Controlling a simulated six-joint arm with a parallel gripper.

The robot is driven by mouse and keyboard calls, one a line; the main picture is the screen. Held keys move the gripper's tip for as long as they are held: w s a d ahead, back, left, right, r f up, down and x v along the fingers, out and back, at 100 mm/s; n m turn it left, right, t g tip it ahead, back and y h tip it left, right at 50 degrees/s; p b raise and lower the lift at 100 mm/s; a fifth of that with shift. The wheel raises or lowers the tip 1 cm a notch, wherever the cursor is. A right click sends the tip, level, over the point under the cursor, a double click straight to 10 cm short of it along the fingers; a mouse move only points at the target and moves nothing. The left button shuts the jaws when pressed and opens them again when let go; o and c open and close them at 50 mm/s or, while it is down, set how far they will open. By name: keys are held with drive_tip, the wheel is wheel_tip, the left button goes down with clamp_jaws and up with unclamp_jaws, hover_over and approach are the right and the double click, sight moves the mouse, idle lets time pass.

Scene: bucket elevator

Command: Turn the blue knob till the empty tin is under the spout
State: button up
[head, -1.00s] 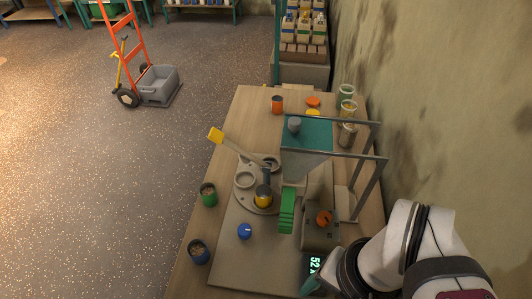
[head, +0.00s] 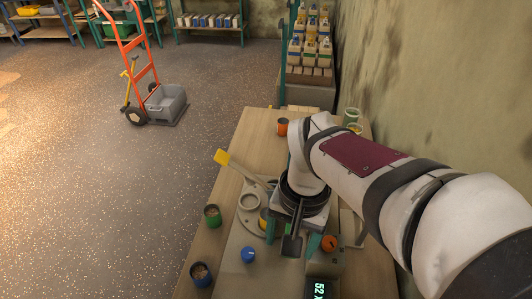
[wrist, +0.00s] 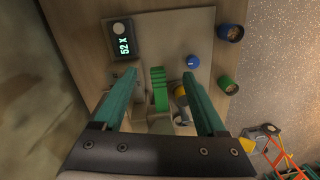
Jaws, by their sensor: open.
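The blue knob (head: 248,254) stands on the board left of my gripper in the head view; it also shows in the wrist view (wrist: 192,62). Behind it is the round grey turntable (head: 243,228) with an empty ring (head: 249,201). A yellow tin (head: 263,222) on the turntable is partly hidden by my gripper. My gripper (head: 291,240) is open and empty over the machine, apart from the knob. In the wrist view its fingers (wrist: 160,74) straddle the green bucket belt (wrist: 159,92). My arm hides the spout in the head view; I cannot tell what is under it.
A green tin (head: 212,215) and a blue tin (head: 201,273) with contents stand at the table's left edge. An orange knob (head: 329,243) and a lit display (head: 318,290) are right of my gripper. A yellow-ended lever (head: 222,157) sticks out at left. The wall bounds the right.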

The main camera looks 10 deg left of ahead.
drive_tip(key=n, duration=0.2)
approach(248, 253)
drive_tip(key=shift+h, duration=0.3)
drive_tip(key=f, duration=0.9)
drive_tip(key=shift+s+a+f, duration=0.1)
drive_tip(key=shift+a, duration=0.2)
clamp_jaws()
drive_tip(key=shift+n, duration=0.5)
